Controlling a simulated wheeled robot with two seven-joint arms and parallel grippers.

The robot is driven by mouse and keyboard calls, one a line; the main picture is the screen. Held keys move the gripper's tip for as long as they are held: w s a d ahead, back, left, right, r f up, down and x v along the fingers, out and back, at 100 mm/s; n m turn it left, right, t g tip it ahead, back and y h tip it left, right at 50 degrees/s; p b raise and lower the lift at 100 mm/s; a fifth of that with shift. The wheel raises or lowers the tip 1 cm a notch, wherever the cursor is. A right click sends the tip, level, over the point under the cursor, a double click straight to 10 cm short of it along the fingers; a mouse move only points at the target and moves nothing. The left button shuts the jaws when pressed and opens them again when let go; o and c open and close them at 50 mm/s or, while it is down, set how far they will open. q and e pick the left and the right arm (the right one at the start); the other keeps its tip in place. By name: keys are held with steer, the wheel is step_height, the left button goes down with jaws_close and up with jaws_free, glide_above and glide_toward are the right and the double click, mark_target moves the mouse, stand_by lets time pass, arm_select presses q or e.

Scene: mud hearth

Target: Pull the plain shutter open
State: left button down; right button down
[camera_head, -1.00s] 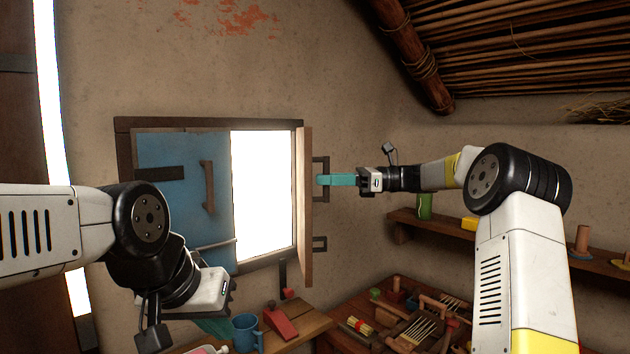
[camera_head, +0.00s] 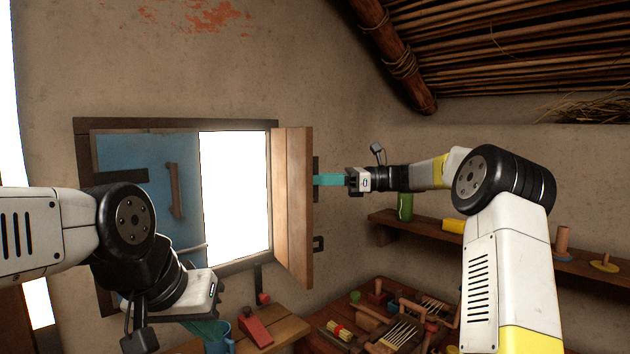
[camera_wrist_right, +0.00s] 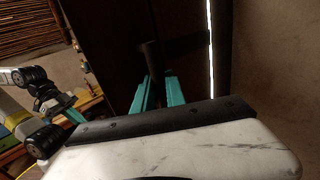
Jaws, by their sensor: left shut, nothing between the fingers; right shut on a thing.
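The plain shutter (camera_head: 293,215) is a bare wooden panel at the right side of the window, in the head view. It stands swung out from the frame, and its dark handles are on the side facing right. My right gripper (camera_head: 324,180) reaches it from the right, its teal fingers shut on the upper handle. In the right wrist view the fingers (camera_wrist_right: 158,92) close around the dark handle (camera_wrist_right: 150,58) in front of the dark panel. My left gripper (camera_head: 207,330) is low at the left, below the window, shut and empty; its fingertips are partly hidden.
A blue shutter (camera_head: 140,180) with a wooden handle covers the window's left half. Below stand a blue mug (camera_head: 219,340), a red wedge-shaped thing (camera_head: 255,330) and a table of tools (camera_head: 355,310). A shelf (camera_head: 385,220) with a green container (camera_head: 405,206) runs along the right wall.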

steer(key=shift+a+r, duration=0.15)
steer(key=c, duration=1.4)
jaws_free()
steer(key=shift+w+a, duration=0.1)
steer(key=shift+a, duration=0.05)
steer(key=shift+o, duration=0.2)
steer(key=d, duration=0.8)
